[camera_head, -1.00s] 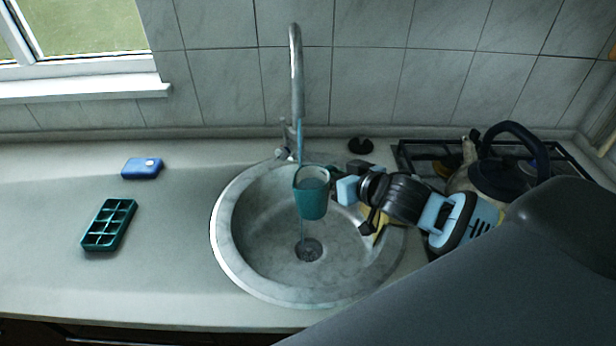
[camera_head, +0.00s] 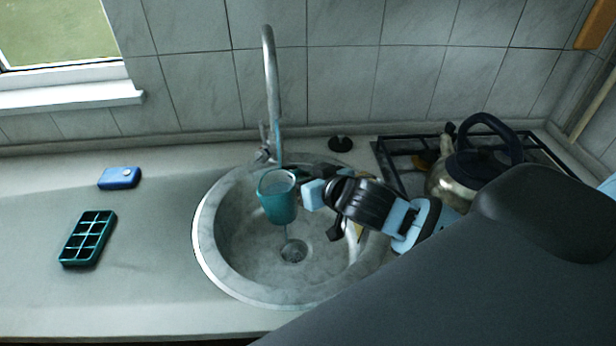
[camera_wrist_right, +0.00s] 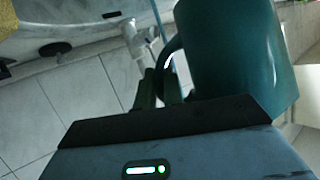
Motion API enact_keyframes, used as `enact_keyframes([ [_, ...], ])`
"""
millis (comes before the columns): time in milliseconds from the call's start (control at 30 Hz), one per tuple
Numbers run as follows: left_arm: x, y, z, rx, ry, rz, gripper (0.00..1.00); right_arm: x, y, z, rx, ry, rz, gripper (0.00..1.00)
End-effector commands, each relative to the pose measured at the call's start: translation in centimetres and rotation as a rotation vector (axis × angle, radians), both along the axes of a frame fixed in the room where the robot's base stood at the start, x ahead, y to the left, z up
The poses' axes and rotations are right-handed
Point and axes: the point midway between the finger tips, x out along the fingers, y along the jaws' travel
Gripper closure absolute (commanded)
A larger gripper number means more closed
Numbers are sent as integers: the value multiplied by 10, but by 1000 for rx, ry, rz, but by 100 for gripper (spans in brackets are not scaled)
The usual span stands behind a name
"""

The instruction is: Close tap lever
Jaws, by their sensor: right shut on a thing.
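The chrome tap (camera_head: 271,90) stands behind the round sink, its tall spout curving over at the top. Its small lever (camera_head: 263,135) sits low on the left of the tap body. The tap body also shows in the right wrist view (camera_wrist_right: 135,45). My right gripper (camera_head: 308,193) is shut on the handle of a teal mug (camera_head: 278,203), holding it upright above the sink. The mug (camera_wrist_right: 235,60) fills much of the right wrist view beside the fingers (camera_wrist_right: 160,90). A thin bluish streak shows below the mug, toward the drain. My left gripper is out of view.
The round sink (camera_head: 212,265) is set in the pale counter. A teal ice tray (camera_head: 88,238) and a blue sponge-like block (camera_head: 119,178) lie left of it. A kettle (camera_head: 450,184) stands on the hob at the right. A black plug-like disc (camera_head: 340,144) lies behind the sink.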

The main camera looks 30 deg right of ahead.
Motion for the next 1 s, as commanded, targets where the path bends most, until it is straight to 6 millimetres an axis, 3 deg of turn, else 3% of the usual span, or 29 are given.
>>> enact_keyframes([
  [100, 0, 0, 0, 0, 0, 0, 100, -3, 20, 10, 9, -9, -38, 100],
  [367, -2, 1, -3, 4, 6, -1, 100, -10, 44, 26, 14, -5, -120, 100],
  [1000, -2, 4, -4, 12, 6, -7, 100, -13, 49, 31, 16, 1, -151, 100],
])
